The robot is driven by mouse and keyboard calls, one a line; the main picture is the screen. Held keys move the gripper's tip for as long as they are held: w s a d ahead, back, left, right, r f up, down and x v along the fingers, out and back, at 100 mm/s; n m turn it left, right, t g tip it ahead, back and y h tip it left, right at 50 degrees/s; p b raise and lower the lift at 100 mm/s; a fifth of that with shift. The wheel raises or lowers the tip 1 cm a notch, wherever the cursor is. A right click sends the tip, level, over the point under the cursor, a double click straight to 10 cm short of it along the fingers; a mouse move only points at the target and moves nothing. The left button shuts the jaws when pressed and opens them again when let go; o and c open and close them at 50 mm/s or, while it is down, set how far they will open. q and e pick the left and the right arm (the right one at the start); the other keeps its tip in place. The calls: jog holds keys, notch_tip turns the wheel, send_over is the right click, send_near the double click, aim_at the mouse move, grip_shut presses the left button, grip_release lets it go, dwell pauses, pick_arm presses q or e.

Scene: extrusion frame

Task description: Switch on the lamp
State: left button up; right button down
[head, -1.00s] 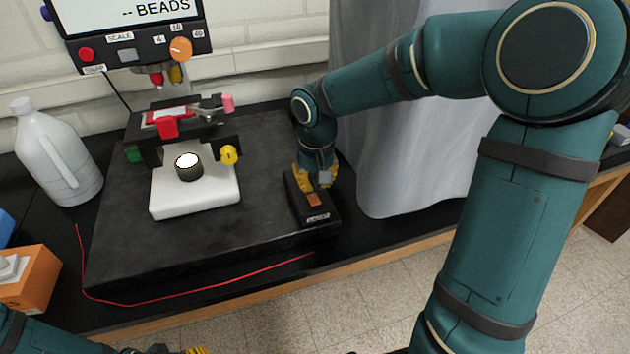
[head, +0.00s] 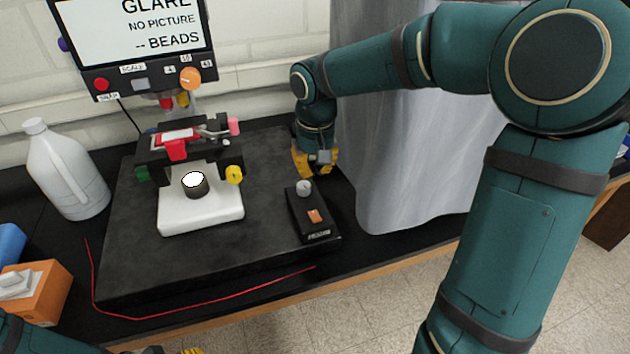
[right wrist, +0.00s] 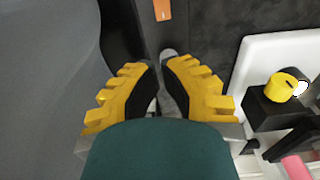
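The lamp shows as a bright white disc in a dark round holder (head: 194,184) on the white microscope base; it is glowing. A black control box (head: 322,226) lies to its right, with a grey knob (head: 304,187) at its far end and an orange rocker switch (head: 314,215) nearer. The switch also shows in the right wrist view (right wrist: 162,10). My right gripper (head: 313,172) is above and behind the knob, apart from it. In the right wrist view its yellow fingers (right wrist: 160,66) have a narrow gap and hold nothing. My left gripper (head: 175,351) barely shows at the bottom edge.
The screen (head: 145,30) reads "GLARE", "NO PICTURE", "-- BEADS". A white jug (head: 68,172) and an orange box (head: 40,298) stand at left. A grey curtain (head: 400,160) hangs right of the control box. A red cord (head: 200,309) runs along the bench front.

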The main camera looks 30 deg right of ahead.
pick_arm(q)
jog(key=shift+r+p, duration=0.3)
jog(key=shift+r, duration=0.1)
pick_arm(e)
jog(key=r, duration=0.5)
jog(key=shift+w+d+r, duration=0.1)
jog(key=shift+w+r, duration=0.05)
jog(key=shift+w, duration=0.2)
